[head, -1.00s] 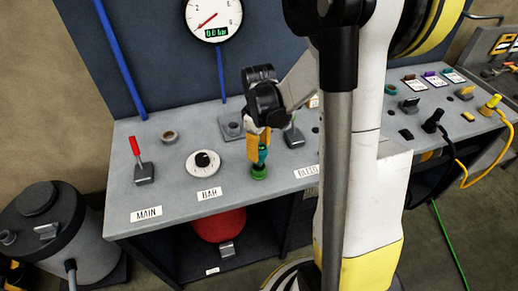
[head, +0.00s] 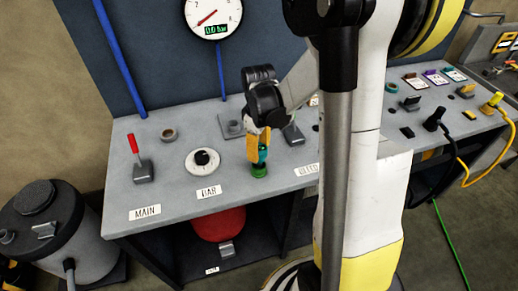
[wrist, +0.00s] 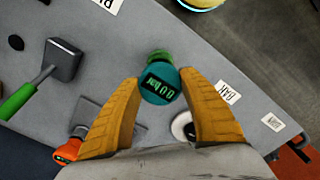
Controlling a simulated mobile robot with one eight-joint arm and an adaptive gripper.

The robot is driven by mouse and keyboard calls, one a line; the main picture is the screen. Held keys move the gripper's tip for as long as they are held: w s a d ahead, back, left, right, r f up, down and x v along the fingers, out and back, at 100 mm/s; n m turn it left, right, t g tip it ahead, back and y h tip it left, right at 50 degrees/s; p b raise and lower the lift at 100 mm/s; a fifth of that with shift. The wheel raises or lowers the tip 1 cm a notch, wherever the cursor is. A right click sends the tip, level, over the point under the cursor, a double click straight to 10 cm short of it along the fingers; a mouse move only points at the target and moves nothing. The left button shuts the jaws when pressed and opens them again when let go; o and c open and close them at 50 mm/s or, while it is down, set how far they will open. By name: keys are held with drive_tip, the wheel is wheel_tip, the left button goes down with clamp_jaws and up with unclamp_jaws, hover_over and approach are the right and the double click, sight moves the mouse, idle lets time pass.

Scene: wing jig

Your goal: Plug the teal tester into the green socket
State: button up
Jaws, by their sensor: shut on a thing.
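The teal tester (wrist: 160,84) is a round gauge with a dark display reading 0.0 bar in the wrist view. In the head view the tester (head: 263,154) is a small teal body just above the green socket (head: 259,171) on the grey bench. My gripper (head: 257,148) points down with its yellow fingers shut on the tester; the fingers also flank it in the wrist view (wrist: 160,83). The green socket (wrist: 158,55) shows past the tester's edge there, partly hidden by it. Whether the tester's lower end is in the socket cannot be told.
A red-handled MAIN lever (head: 137,158) and a BAR dial (head: 203,160) stand left of the socket. The wall gauge (head: 212,14) reads 0.0 bar. My arm hides the bench's middle right.

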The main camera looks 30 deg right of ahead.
drive_tip(key=shift+f+b, duration=1)
drive_tip(key=shift+f, duration=0.1)
drive_tip(key=o, duration=1.2)
wheel_tip(320, 180, up, 12)
drive_tip(key=shift+r, duration=0.1)
drive_tip(key=s+a+m+t+b, duration=0.2)
drive_tip(key=s+a, duration=0.1)
drive_tip(key=a, duration=0.1)
drive_tip(key=s+a+f+m+t+b, duration=0.1)
drive_tip(key=s+a+m+t+b, duration=0.1)
drive_tip(key=s+a, duration=0.2)
drive_tip(key=s+a+m+t+b, duration=0.1)
drive_tip(key=s+a+t+b, duration=0.1)
drive_tip(key=a, duration=0.3)
drive_tip(key=shift+s+a+f+m+t, duration=0.2)
drive_tip(key=shift+s+t, duration=0.1)
drive_tip(key=shift+s, duration=0.15)
drive_tip(key=shift+s+a+f+m+t, duration=0.1)
drive_tip(key=shift+s+f+m+t, duration=0.1)
drive_tip(key=shift+s+t, duration=0.15)
